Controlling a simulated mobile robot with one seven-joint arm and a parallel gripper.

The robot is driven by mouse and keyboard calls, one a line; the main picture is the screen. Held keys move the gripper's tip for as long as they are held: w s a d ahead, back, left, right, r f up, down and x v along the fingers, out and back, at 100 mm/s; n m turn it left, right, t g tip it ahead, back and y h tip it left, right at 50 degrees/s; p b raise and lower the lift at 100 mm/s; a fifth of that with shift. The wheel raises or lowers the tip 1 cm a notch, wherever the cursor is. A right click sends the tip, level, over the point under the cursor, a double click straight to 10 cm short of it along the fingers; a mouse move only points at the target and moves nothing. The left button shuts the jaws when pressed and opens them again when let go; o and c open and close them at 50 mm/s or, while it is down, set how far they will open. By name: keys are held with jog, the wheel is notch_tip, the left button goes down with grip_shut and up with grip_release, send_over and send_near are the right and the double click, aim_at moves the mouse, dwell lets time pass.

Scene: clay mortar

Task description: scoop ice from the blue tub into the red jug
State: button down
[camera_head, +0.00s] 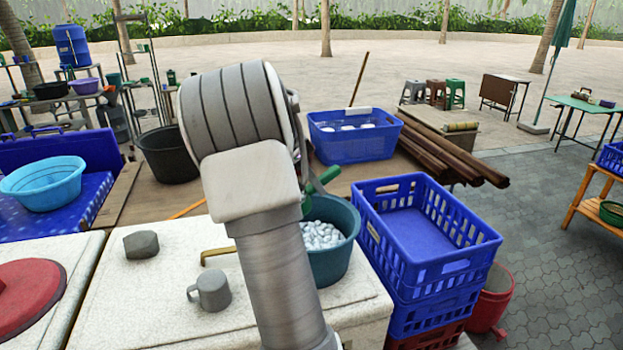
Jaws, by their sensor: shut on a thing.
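A round teal-blue tub (345,262) holds white ice pieces (318,235) and stands at the right edge of the white counter. My arm covers its left side. My gripper (304,172) is mostly hidden behind my own wrist, above the tub. It is shut on a green handle (327,177), which sticks out to the right over the tub's rim. The rest of the handled tool is hidden, so I cannot tell whether it holds ice. A red vessel (490,302), possibly the jug, stands low at the right, partly behind the crates.
Stacked blue crates (430,255) stand close right of the tub. A blue rectangular bin (355,140) and brown beams (440,150) lie behind. A grey mug (211,291), a grey lump (141,245) and a red lid (28,295) are on the left.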

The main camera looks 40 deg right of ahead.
aim_at(328, 172)
jog(key=shift+s+d+r+t+y+p, duration=0.2)
jog(key=shift+d+r+y+p, duration=0.3)
jog(key=shift+p, duration=0.7)
jog(key=shift+s+d+r+t+y+p, duration=0.15)
jog(key=shift+d+r+t+y+p, duration=0.15)
jog(key=shift+r+y+p, duration=0.65)
jog(key=shift+s+d+r+t+y+p, duration=0.15)
jog(key=shift+d+r+t+y+p, duration=0.15)
jog(key=shift+p, duration=1.1)
jog(key=shift+s+d+r+t+y+p, duration=0.15)
jog(key=shift+d+t+y+p, duration=0.2)
jog(key=shift+y+p, duration=0.25)
